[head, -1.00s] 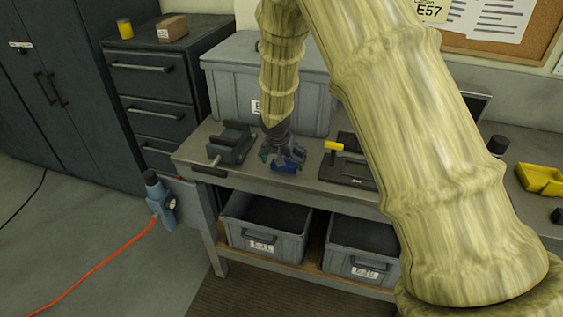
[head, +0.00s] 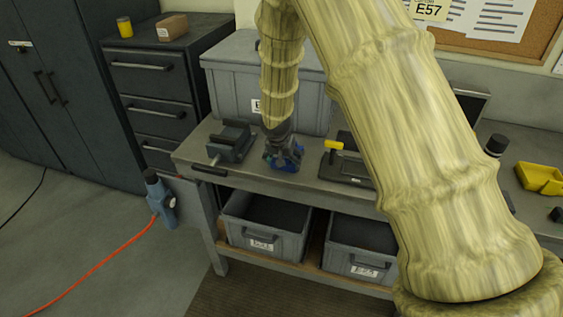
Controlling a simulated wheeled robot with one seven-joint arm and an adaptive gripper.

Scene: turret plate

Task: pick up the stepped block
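A small blue block (head: 288,166), which I take to be the stepped block, is at the front of the grey workbench, between the vise and a dark flat fixture. My gripper (head: 283,156) points down right at it, and its dark fingers overlap the blue part. The fingers and wrist hide much of the block, so its steps do not show clearly. I cannot tell whether the fingers are closed on it or only around it, nor whether it touches the bench top.
A grey vise (head: 231,142) stands close on the left. A dark fixture with a yellow handle (head: 334,145) lies close on the right. A large grey bin (head: 235,80) stands behind. A yellow tray (head: 541,178) is at far right.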

